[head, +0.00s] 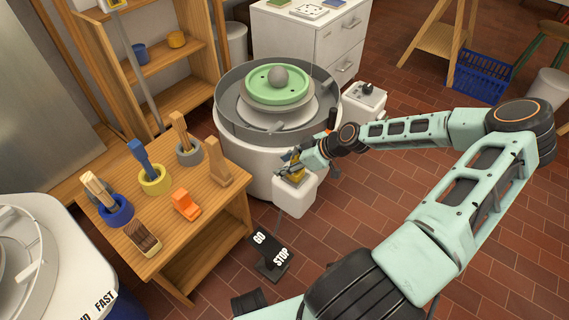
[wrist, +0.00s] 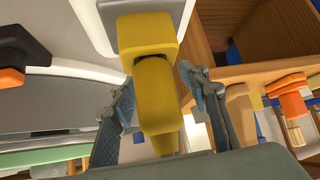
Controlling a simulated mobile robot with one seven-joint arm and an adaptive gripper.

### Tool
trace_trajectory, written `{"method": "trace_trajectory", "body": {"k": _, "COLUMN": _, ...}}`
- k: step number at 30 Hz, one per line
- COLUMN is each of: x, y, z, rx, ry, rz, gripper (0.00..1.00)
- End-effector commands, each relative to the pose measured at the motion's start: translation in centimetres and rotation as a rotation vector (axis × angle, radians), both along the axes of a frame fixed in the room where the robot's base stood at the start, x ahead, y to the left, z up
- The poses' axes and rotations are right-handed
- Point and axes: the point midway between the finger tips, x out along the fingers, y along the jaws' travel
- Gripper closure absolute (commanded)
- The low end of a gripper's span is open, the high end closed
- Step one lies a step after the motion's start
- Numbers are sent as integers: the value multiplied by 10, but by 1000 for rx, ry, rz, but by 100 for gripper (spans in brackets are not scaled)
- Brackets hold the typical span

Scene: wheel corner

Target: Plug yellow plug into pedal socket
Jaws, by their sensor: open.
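The yellow plug (head: 295,160) is at the top of a small white box (head: 296,196) on the front of the potter's wheel. In the wrist view the yellow plug (wrist: 156,90) has a squarish block at its far end, against a pale surface, and a narrower body toward me. I cannot tell how deep it sits, and the socket opening is hidden. My gripper (head: 288,168) is at the plug; in the wrist view its open fingers (wrist: 160,112) stand either side of the narrower body. The GO/STOP pedal (head: 270,259) is on the floor below.
A wooden table (head: 190,215) with tool cups, brushes and an orange item stands to the left. The wheel basin (head: 233,122), with a grey ball on a green disc, is behind the gripper. Another white box (head: 363,99) is at its right.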

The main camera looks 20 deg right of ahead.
Motion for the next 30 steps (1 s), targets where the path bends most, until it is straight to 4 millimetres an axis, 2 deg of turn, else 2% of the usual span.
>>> {"method": "trace_trajectory", "body": {"k": 8, "x": -2, "y": -4, "z": 4, "rx": 0, "ry": -1, "rz": -2, "gripper": 59}}
{"method": "trace_trajectory", "body": {"k": 24, "x": -47, "y": -54, "z": 71, "rx": -1, "ry": -1, "rz": -3, "gripper": 59}}
{"method": "trace_trajectory", "body": {"k": 30, "x": -55, "y": -63, "z": 83, "rx": 0, "ry": -1, "rz": -1, "gripper": 59}}
